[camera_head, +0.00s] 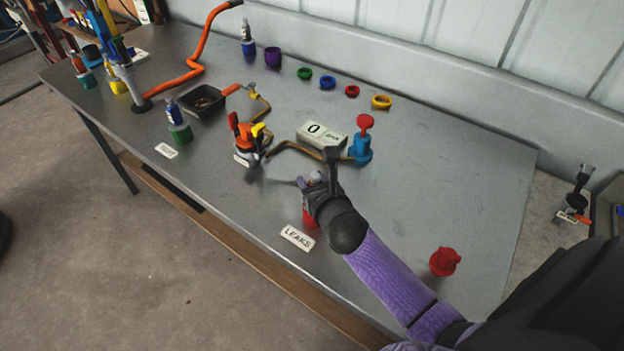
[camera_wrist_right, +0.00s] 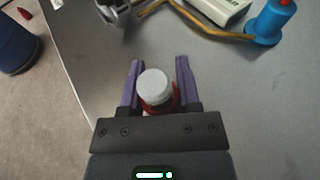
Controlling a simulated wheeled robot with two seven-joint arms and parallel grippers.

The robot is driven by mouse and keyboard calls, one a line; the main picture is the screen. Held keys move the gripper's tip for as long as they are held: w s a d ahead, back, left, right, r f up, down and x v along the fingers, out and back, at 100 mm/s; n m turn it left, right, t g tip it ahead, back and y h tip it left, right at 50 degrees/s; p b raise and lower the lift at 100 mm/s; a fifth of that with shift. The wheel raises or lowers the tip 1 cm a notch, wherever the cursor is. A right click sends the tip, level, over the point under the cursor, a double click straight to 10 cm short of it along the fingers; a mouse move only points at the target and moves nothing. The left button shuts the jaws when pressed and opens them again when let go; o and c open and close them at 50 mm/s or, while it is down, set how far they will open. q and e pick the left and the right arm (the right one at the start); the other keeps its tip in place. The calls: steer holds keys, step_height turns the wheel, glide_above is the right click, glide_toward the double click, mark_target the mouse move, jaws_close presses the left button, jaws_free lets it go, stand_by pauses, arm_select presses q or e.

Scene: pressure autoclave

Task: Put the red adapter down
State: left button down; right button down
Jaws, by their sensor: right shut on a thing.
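My right gripper (camera_head: 312,184) is over the front part of the grey table, beside the LEAKS label. Its purple fingers (camera_wrist_right: 158,85) are shut around a small white-capped thing (camera_wrist_right: 154,85) with a red part under it. The red part, likely the red adapter (camera_head: 309,219), shows below the gripper in the head view, just behind the label. The hand hides most of it. I cannot tell whether it touches the table. My left gripper is not in view.
The LEAKS label (camera_head: 297,238) lies near the table's front edge. Another red piece (camera_head: 445,261) stands to the right. A grey box reading 0 (camera_head: 321,136) and a blue fitting (camera_head: 360,148) stand behind the hand. Colored rings line the back. The table's right part is largely clear.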

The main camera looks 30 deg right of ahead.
steer(key=c, duration=0.8)
jaws_free()
steer(key=shift+f, duration=0.15)
steer(key=o, duration=0.5)
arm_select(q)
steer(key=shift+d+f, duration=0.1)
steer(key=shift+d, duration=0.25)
arm_select(e)
steer(key=shift+r, duration=0.35)
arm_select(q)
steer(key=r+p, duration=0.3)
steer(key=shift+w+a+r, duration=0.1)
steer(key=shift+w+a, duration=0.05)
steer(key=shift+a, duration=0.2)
arm_select(e)
steer(key=v, duration=1.2)
steer(key=shift+r, duration=0.2)
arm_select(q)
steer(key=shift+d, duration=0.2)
